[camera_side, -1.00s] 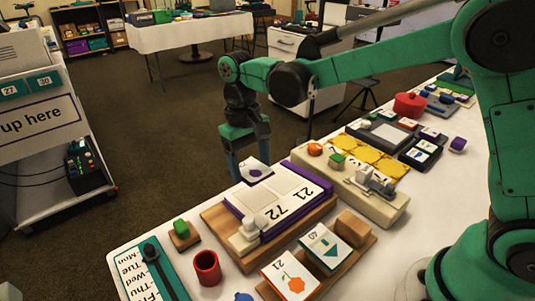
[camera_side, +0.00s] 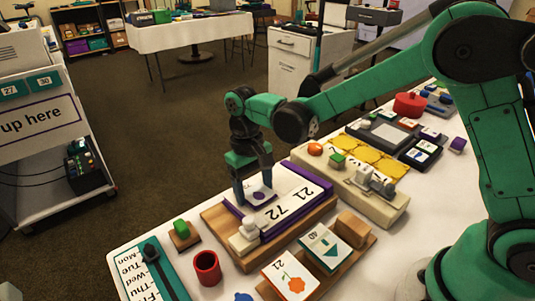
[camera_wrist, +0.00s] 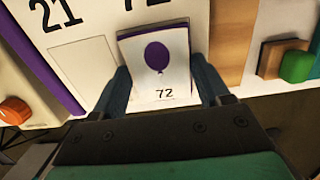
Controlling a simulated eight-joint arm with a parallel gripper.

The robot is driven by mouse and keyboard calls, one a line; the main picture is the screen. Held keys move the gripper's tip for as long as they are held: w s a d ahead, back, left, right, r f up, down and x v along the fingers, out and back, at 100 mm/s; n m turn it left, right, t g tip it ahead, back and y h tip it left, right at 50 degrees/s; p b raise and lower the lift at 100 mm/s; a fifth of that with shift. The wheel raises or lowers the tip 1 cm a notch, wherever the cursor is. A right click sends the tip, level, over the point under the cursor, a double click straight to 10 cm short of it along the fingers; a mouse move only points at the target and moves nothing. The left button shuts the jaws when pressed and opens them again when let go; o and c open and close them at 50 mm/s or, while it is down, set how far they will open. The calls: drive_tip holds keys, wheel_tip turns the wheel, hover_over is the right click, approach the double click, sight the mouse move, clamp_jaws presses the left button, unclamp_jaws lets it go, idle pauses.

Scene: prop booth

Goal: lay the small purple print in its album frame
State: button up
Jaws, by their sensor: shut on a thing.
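The small print (camera_side: 259,194), a white card with a purple balloon and the number 72, is gripped by its side edges between the fingers of my gripper (camera_side: 256,198). In the wrist view the print (camera_wrist: 158,62) lies face up between the blue fingertips (camera_wrist: 162,92). The purple-edged album (camera_side: 318,178) has white frame spaces marked 21 and 72. The print is over the album's far-left part, in line with the 72 marking in the side view. I cannot tell whether it touches the page. The print and fingers hide part of the frame beneath.
A grey-white knobbed piece (camera_side: 243,238) stands at the album's near corner. A wooden rack with flower and arrow cards (camera_side: 290,278) is in front. A beige fixture (camera_side: 385,205) stands right of the album.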

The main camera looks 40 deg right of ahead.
drive_tip(key=o, duration=1.2)
drive_tip(key=shift+r, duration=0.1)
drive_tip(key=shift+w+r, duration=0.2)
drive_tip(key=shift+r, duration=1.15)
drive_tip(key=shift+w+r, duration=0.2)
drive_tip(key=shift+r, duration=1.15)
drive_tip(key=shift+s+d+r, duration=0.1)
drive_tip(key=shift+d+r, duration=0.1)
drive_tip(key=s+d+r+t, duration=0.3)
drive_tip(key=s+d+t, duration=0.5)
drive_tip(key=s, duration=0.1)
drive_tip(key=shift+s+r+t, duration=0.2)
drive_tip(key=shift+r+t, duration=0.1)
drive_tip(key=shift+t, duration=0.1)
